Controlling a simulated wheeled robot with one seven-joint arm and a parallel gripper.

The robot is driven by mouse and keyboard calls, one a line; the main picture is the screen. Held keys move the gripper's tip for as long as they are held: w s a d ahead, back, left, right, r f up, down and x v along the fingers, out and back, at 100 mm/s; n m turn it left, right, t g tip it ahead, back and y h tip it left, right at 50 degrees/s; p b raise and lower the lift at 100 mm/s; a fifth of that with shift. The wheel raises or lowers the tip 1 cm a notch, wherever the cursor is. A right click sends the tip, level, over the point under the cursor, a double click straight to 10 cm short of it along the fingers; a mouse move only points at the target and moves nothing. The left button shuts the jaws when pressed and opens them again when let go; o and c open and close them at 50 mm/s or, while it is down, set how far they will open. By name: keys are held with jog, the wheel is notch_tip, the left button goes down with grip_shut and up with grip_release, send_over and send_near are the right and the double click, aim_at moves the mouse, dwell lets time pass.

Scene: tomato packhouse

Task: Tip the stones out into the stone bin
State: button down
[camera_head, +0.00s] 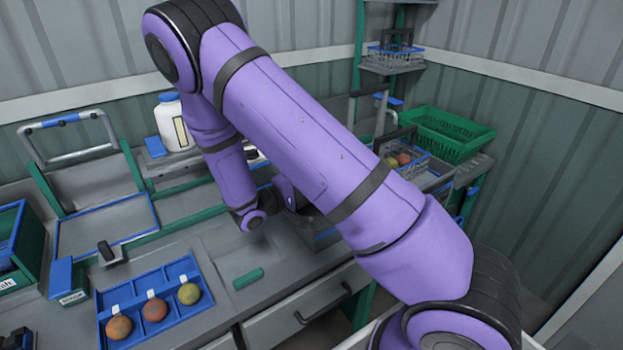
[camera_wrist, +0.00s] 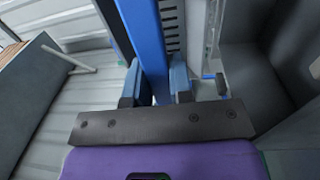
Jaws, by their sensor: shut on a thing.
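I cannot tell what the bar belongs to. In the head view my purple arm reaches over the grey bench and hides most of the gripper and what it holds. I cannot make out any stones, and I cannot tell which container is the stone bin.
A blue tray (camera_head: 124,295) with several round fruits stands at the front left of the bench. A green rod (camera_head: 248,278) lies right of it. A white jar (camera_head: 176,125) stands behind. A green crate (camera_head: 445,130) and a wire basket (camera_head: 412,178) are at right.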

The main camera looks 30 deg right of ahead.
dwell(0.4)
jog(key=shift+a+r, duration=0.1)
jog(key=shift+r, duration=0.5)
jog(key=shift+f, duration=0.7)
